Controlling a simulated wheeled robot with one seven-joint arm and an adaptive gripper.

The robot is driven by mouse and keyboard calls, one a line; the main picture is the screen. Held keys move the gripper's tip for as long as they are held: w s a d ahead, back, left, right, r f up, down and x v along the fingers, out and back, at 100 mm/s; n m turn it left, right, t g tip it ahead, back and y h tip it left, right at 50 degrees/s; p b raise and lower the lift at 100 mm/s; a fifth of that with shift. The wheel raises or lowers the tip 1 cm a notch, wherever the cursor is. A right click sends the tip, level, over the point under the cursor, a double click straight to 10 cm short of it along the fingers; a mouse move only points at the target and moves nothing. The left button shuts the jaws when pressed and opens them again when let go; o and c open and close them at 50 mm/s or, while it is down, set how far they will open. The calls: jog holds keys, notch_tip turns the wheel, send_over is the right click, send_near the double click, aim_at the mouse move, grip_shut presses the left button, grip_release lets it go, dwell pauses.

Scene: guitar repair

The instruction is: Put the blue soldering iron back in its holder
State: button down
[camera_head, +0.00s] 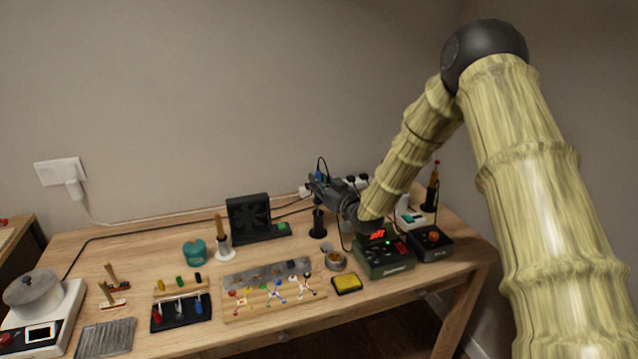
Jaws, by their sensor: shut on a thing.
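My gripper (323,188) is above the back middle of the workbench, shut on the blue soldering iron. Only a small blue part of the soldering iron (319,176) shows at the fingertips, with a dark cord looping above it; the rest is hidden by the gripper. A black holder (318,224) stands upright on the bench just below the gripper. Its top is close under the iron, and I cannot tell whether the iron's tip is inside it.
A green soldering station (384,257) with a red display and a dark unit (431,243) stand to the right. A black fan box (250,218) and a white stand with an orange-handled tool (223,243) are left. A metal cup (335,262) and yellow sponge (347,284) lie in front.

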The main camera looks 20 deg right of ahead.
aim_at(319, 201)
jog(key=shift+f+b, duration=0.55)
jog(key=shift+f, duration=0.65)
jog(key=shift+f+b, duration=0.5)
jog(key=shift+f, duration=0.2)
jog(key=c, duration=0.6)
grip_release()
jog(key=shift+c, duration=0.2)
jog(key=shift+r+p, duration=2.6)
jog(key=shift+r, duration=2.95)
